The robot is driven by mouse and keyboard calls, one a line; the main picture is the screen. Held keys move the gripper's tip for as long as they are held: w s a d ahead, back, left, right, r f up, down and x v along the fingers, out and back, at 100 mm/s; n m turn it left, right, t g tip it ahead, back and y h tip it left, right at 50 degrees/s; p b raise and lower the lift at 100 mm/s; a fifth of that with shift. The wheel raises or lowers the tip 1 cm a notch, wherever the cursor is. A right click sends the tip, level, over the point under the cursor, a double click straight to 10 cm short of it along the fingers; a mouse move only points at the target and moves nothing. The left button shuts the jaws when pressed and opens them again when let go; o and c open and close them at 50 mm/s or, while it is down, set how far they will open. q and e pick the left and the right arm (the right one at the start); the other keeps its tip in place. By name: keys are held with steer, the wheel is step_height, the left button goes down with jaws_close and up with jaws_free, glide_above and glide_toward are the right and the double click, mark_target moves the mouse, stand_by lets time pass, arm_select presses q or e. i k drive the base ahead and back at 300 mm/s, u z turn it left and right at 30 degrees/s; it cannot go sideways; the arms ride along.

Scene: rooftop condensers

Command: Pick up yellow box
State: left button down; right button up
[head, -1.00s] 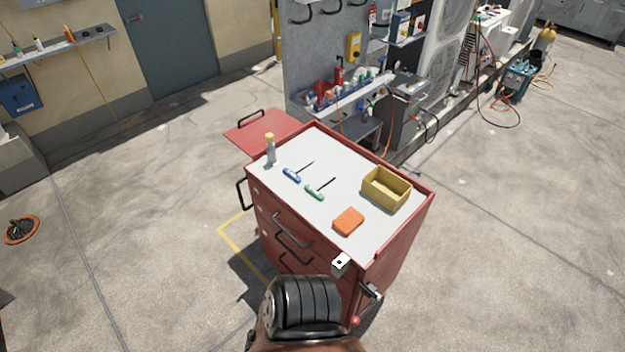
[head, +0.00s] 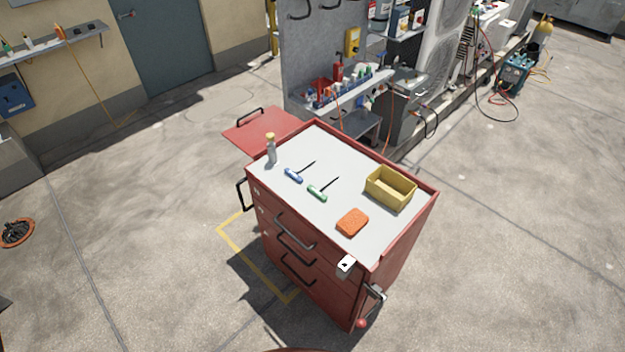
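The yellow box (head: 390,189) is an open-topped bin. It stands upright on the right side of the white top (head: 330,215) of a red tool cart (head: 312,262). It looks empty from here. Neither of my grippers shows in the head view, and nothing touches the box.
On the cart top are an orange block (head: 352,222), a green-handled tool (head: 318,193), a blue-handled tool (head: 294,175) and a small bottle (head: 271,149). A red side shelf (head: 262,131) juts out at the far left. A grey workbench panel (head: 325,50) stands behind. Concrete floor is open left and right.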

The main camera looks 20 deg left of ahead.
mark_target(393, 189)
steer(key=u, duration=0.85)
steer(key=i, duration=0.45)
